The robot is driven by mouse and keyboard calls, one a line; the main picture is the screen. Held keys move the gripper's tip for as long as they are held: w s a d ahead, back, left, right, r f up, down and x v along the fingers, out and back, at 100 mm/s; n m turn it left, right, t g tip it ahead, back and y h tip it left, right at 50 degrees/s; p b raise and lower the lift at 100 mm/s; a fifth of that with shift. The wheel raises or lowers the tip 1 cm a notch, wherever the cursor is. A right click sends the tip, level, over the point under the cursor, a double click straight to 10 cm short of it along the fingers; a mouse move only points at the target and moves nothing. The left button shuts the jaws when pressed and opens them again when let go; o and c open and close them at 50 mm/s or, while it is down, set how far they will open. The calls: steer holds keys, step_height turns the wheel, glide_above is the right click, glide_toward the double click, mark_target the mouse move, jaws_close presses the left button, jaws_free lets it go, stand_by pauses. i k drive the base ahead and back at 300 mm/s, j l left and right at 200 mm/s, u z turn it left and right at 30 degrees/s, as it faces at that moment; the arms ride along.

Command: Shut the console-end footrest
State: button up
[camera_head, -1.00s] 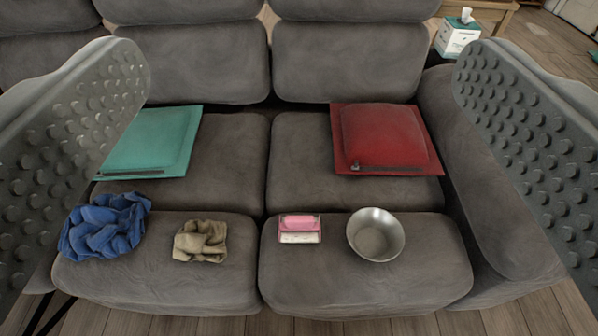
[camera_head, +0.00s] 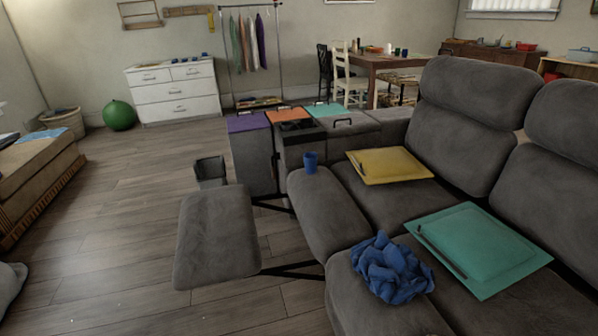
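The console-end footrest (camera_head: 216,236) is a grey padded panel. It stands out flat in front of the sofa's end seat, over the wooden floor, on black metal bars (camera_head: 292,270). A clear gap separates it from the seat's front pad (camera_head: 325,212). No objects lie on its top. The console (camera_head: 252,165) stands beyond it at the sofa's far end, with purple, orange and teal panels on top. My gripper is not in view now.
A dark open bin (camera_head: 211,172) stands just beyond the footrest. A blue cloth (camera_head: 391,268), teal cushion (camera_head: 478,247) and yellow cushion (camera_head: 389,166) lie on the sofa. Floor left of the footrest (camera_head: 115,220) is clear.

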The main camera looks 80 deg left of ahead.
mark_target(218, 242)
steer(key=k+j+u, duration=0.1)
steer(key=k+j, duration=0.2)
steer(key=k, duration=0.2)
steer(key=k+j+u, duration=0.15)
steer(key=k+j, duration=0.2)
steer(key=k, duration=0.15)
steer(key=u, duration=2.25)
